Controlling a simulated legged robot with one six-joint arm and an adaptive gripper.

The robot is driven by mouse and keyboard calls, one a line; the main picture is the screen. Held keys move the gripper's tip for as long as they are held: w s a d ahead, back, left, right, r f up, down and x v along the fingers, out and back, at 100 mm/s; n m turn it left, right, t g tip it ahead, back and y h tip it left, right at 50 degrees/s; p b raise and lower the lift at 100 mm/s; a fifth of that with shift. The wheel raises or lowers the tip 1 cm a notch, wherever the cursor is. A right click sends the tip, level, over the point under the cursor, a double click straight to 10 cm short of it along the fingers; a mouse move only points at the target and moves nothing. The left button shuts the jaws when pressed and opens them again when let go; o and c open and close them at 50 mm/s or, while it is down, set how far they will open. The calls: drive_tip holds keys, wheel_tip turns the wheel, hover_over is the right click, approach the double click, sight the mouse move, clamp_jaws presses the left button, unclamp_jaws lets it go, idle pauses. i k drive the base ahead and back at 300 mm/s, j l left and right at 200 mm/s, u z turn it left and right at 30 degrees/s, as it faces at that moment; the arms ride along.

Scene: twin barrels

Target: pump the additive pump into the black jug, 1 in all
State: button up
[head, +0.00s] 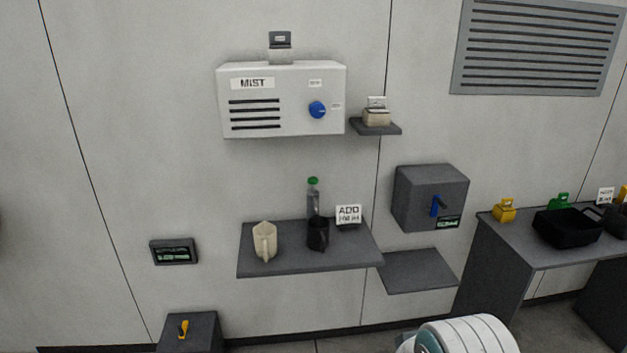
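The black jug (318,236) stands upright on the grey wall shelf (300,262), near its middle. A grey bottle with a green top (313,200), which looks like the additive pump, stands just behind the jug. The jug hides its lower part. I cannot tell whether the pump's spout is over the jug. A white sign starting with "ADD" (348,214) stands right of the bottle; its lower line is too small to read. A rounded white part at the bottom edge looks like my own arm. My gripper is not in view.
A cream jug (265,241) stands left of the black jug. A white "MIST" box (280,100) with a blue knob hangs above. A grey box with a blue lever (430,197) and a lower empty shelf (420,272) are to the right. A black tray (567,228) sits on the right table.

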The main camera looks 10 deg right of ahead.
sight(312, 180)
drive_tip(key=i+j, duration=0.1)
drive_tip(key=i, duration=0.9)
